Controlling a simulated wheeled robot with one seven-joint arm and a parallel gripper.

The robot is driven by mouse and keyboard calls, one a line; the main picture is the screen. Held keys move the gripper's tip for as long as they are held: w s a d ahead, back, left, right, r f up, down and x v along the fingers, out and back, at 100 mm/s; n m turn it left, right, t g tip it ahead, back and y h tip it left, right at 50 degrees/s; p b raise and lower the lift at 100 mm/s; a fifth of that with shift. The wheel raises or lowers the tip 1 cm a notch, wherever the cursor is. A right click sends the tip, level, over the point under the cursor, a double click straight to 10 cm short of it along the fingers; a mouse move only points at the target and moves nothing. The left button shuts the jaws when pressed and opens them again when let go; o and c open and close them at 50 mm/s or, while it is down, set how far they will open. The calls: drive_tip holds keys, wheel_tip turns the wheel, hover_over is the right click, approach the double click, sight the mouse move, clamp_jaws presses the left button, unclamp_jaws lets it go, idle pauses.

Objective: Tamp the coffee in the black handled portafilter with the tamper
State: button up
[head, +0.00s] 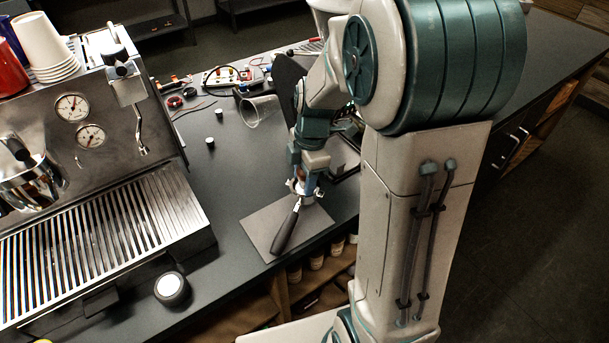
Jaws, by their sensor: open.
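The black handled portafilter (286,229) lies on a grey mat (262,225) at the counter's front edge, its handle pointing toward the lower left. Its metal basket (306,199) is at the far end of the handle, partly hidden by my gripper. My gripper (302,181) points down right over the basket and is open. A small brownish piece shows between the fingers; it may be the tamper's handle, but it is too small and covered to be sure. The coffee inside the basket is hidden.
The espresso machine (105,185) fills the left side. A round black item with a white top (172,288) stands in front of it. The counter left of the mat is free.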

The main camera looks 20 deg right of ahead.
drive_tip(key=shift+r, duration=0.15)
drive_tip(key=shift+r+p, duration=0.7)
drive_tip(key=shift+r, duration=0.3)
clamp_jaws()
drive_tip(key=shift+s+f, duration=0.1)
drive_tip(key=shift+f, duration=0.05)
idle(0.7)
drive_tip(key=shift+r+p, duration=2.45)
drive_tip(key=shift+r, duration=1.65)
